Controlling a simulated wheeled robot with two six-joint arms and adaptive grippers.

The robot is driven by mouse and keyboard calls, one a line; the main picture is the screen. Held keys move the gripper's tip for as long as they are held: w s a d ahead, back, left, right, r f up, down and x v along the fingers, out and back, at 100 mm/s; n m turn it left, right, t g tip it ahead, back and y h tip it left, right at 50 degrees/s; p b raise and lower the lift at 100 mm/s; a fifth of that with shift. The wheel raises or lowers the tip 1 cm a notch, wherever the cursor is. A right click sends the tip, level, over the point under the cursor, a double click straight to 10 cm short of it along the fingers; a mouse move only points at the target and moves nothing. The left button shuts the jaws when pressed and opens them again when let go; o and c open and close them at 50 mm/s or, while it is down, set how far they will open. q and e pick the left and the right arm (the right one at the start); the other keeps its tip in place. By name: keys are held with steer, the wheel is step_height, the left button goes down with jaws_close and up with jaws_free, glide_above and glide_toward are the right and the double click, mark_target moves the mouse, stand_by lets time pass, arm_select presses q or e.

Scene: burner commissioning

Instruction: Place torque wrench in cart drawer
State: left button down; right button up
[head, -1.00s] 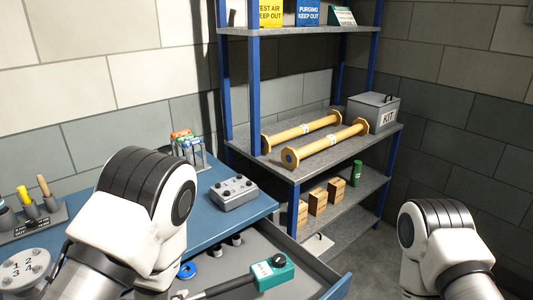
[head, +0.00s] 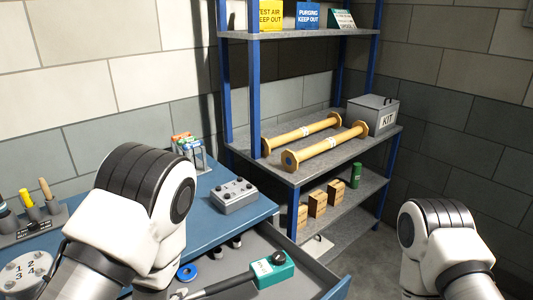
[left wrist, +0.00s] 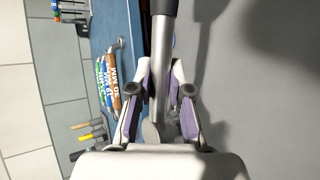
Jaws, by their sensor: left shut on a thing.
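A dark section of the wrench is at the top of that view. In the head view my left arm hides the left gripper. My right gripper is outside the frames.
A blue disc (head: 187,272) and several dark round pieces lie in the drawer. A grey button box (head: 234,195) stands on the blue cart top (head: 205,222). A shelf rack (head: 290,170) stands behind, with yellow-ended tubes and a KIT box (head: 375,113).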

arm_select(q)
step_height(320, 180, up, 4)
steer(key=shift+f+p, duration=0.1)
steer(key=shift+p, duration=0.8)
step_height(320, 180, down, 8)
steer(key=b, duration=0.6)
step_height(320, 180, up, 8)
steer(key=p, duration=0.6)
steer(key=shift+r, duration=0.2)
step_height(320, 180, down, 8)
steer(key=b, duration=0.5)
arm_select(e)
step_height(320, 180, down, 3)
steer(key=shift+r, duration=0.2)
